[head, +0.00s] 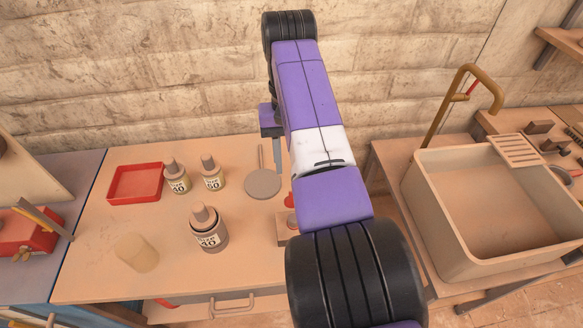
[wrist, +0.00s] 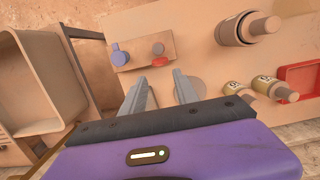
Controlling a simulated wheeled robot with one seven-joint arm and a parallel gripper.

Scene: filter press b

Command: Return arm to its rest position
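My purple and white arm reaches from the lower right of the head view up toward the brick wall. My gripper (head: 277,145) hangs below the arm's far end, partly hidden by it, above the right part of the table. In the wrist view, the two grey fingers of my gripper (wrist: 160,87) stand apart with nothing between them. They are above the tabletop, near a round flat paddle (wrist: 197,88) partly behind one finger.
The wooden table (head: 95,250) holds a red tray (head: 135,184), small labelled bottles (head: 176,178), a larger bottle (head: 208,232), a pale cylinder (head: 135,252) and a small board (wrist: 142,50) with coloured pieces. A large sink (head: 440,215) with a brass tap (head: 447,105) stands right.

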